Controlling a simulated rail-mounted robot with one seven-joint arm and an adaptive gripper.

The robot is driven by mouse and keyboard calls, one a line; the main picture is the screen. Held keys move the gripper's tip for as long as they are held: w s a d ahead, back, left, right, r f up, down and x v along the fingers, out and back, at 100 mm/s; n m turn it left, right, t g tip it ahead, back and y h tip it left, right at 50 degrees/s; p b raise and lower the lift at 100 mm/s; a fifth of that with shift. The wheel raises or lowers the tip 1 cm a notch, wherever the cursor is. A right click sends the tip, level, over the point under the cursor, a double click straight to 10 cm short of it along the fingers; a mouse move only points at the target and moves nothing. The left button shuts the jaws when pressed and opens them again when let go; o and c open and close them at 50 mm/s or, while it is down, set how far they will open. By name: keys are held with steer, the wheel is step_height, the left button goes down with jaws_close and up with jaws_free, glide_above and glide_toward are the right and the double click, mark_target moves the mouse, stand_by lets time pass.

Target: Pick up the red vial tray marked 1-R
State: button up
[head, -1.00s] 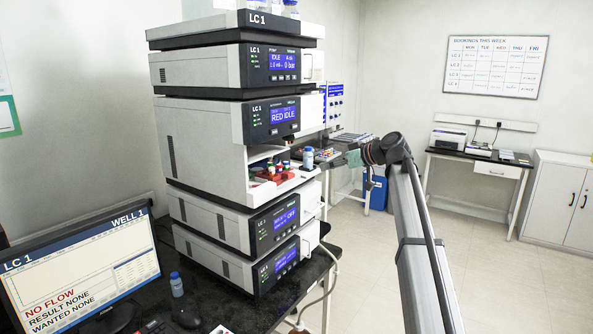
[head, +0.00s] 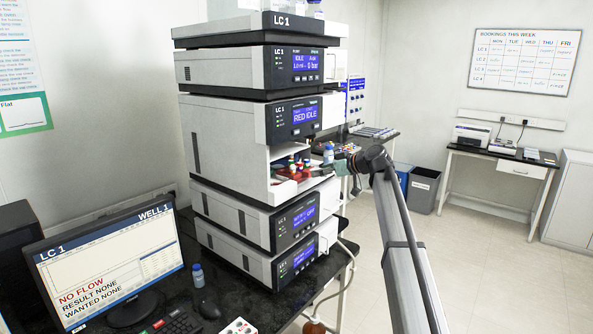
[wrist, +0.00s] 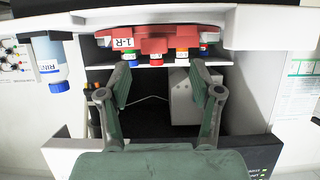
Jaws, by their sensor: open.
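The red vial tray marked 1-R (wrist: 150,40) shows across the top of the wrist view, with its label at its left part. In the head view the red tray (head: 291,174) sits in the open bay of the LC 1 stack. Several vials with coloured caps stand in it. My gripper (wrist: 160,72) is open and empty, its two green fingers apart and pointing toward the tray. In the head view my gripper (head: 342,168) is at the right side of the bay, partly hidden by its own wrist. I cannot tell whether the fingertips touch the tray.
A blue-capped bottle (head: 328,154) stands at the bay's right edge; a labelled bottle (wrist: 48,66) shows at left in the wrist view. The bay's module (head: 228,140) surrounds the tray above and behind. A monitor (head: 112,262) and small bottle (head: 197,274) stand on the bench.

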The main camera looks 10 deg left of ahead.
steer(key=shift+w+d+p+x, duration=0.1)
steer(key=shift+w+p+x, duration=0.1)
steer(key=shift+p+x, duration=0.75)
steer(key=shift+w+d+p+x, duration=0.1)
steer(key=shift+w+p+x, duration=0.2)
steer(key=shift+x, duration=1.1)
steer(key=shift+a+f, duration=0.2)
steer(key=shift+a, duration=0.1)
jaws_close()
